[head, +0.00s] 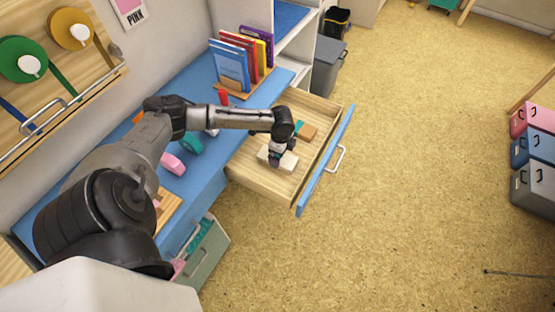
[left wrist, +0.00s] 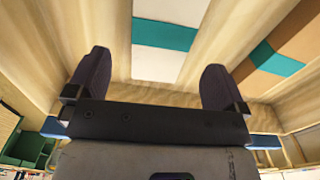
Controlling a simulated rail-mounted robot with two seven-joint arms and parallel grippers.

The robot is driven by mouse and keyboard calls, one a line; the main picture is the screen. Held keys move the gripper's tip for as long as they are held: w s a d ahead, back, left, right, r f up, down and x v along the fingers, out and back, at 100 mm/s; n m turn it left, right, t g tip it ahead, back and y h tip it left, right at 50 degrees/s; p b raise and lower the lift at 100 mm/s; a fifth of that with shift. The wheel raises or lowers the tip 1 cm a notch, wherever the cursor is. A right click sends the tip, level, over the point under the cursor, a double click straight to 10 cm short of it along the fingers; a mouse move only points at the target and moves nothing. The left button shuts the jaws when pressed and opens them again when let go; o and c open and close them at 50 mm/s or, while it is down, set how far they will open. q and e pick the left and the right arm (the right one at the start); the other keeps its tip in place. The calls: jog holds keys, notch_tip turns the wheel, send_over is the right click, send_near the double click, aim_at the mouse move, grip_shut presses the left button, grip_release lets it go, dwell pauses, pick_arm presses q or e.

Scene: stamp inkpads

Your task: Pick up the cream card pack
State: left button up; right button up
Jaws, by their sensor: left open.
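The cream card pack (head: 289,162) lies in the open wooden drawer (head: 258,180), under my left gripper (head: 275,156). In the left wrist view the pack (left wrist: 158,65) is whitish with a teal band across it. My left gripper (left wrist: 155,78) is open. Its dark fingers show on either side of the pack, with gaps to both sides; I cannot tell how far above it they are. The gripper hides part of the pack in the head view. My right gripper is not in view.
A brown pack with a teal band (head: 307,132) lies beside the cream one in the drawer. The drawer's blue front (head: 325,165) and wooden walls surround both. The blue desk (head: 205,82) holds upright books (head: 240,62) and a pink tape roll (head: 172,164).

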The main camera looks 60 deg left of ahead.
aim_at(288, 162)
pick_arm(q)
jog(key=shift+w+d+f+b, duration=0.1)
jog(key=shift+f+b, duration=1.05)
jog(key=shift+f, duration=1.5)
jog(key=shift+r, duration=0.1)
jog(key=shift+c, duration=0.2)
jog(key=shift+c, duration=0.7)
jog(key=c, duration=0.9)
